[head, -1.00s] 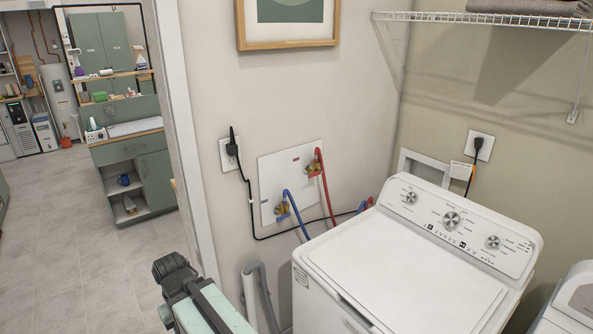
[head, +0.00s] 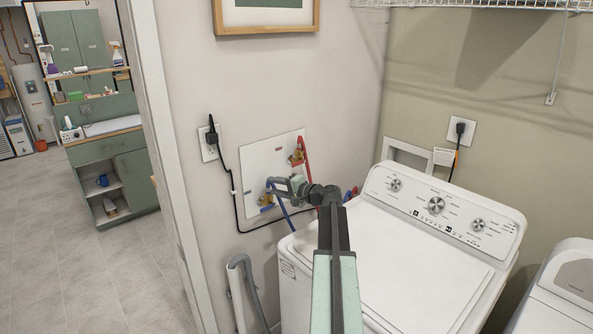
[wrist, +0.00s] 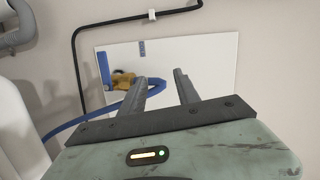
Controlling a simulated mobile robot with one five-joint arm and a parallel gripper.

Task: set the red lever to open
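The red lever (head: 297,158) is on the upper brass valve of a white wall plate (head: 258,158), with a red hose (head: 305,158) beside it. The lever's exact angle is too small to tell. The lower valve (head: 266,200) has blue parts and a blue hose. My gripper (head: 271,184) is in front of the plate, left of and below the red lever. In the wrist view my gripper (wrist: 168,82) is open and empty, its two fingers apart. There the brass and blue valve (wrist: 122,79) is left of the fingers; the red lever is not in view.
The white washer (head: 410,250) stands right of and below the plate. A power plug (head: 211,138) with a black cable is left of the plate. A grey drain hose (head: 240,285) is below. A doorway opens at the left.

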